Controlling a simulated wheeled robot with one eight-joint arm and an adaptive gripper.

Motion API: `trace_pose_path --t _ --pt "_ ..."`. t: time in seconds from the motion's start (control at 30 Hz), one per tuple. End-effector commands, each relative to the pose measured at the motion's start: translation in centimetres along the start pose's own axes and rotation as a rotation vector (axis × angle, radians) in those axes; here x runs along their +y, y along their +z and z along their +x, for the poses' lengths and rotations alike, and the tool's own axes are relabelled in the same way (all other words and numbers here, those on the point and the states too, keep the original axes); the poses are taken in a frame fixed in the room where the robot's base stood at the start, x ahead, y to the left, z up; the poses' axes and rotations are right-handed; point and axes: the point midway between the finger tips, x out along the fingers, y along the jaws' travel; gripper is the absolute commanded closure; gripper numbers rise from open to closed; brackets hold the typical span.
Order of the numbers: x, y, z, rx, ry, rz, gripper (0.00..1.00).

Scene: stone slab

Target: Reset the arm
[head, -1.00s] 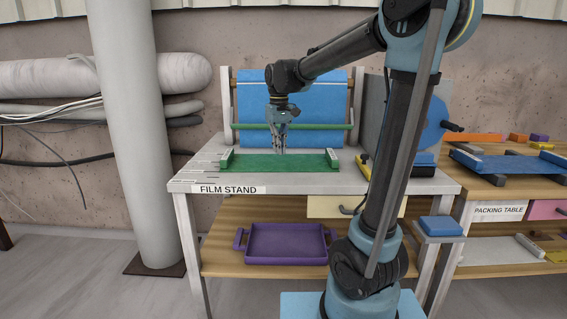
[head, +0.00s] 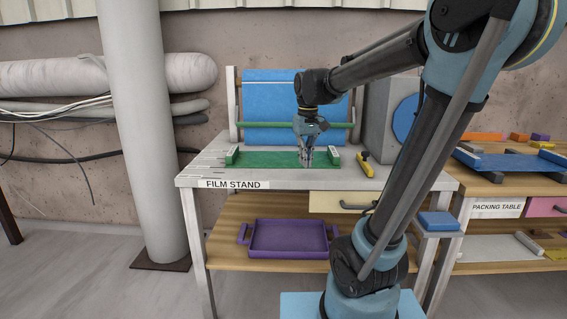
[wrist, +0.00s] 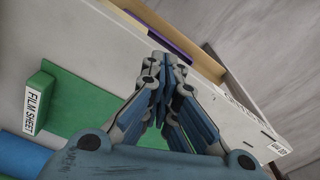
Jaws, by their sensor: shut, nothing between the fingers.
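My gripper (head: 306,163) is shut and empty, pointing down over the right part of a green board (head: 265,159) on the film stand (head: 210,171). In the wrist view the closed fingertips (wrist: 164,64) show over the pale stand top (wrist: 95,45). The green board (wrist: 85,100) lies beneath and to the left there. A green end block (wrist: 38,100) carries a label reading "FILM SHEET". Whether the fingers touch the board cannot be told.
A blue sheet (head: 280,90) hangs behind a green bar (head: 255,127). A yellow-handled tool (head: 365,163) lies right of the board. A purple tray (head: 288,237) sits on the lower shelf. The packing table (head: 498,208) stands at right, and a pillar (head: 150,130) at left.

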Motion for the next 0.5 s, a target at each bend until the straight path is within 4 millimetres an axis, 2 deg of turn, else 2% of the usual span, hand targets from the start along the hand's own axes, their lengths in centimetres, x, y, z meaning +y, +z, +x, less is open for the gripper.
trace_pose_path --t 0.1,0.27,0.5 --pt "1.2 3.5 1.2 0.017 0.004 0.044 1.0" --pt "2.4 7.7 3.1 0.042 0.009 0.1 1.0" --pt "3.5 13.8 6.8 0.078 0.02 0.187 1.0"
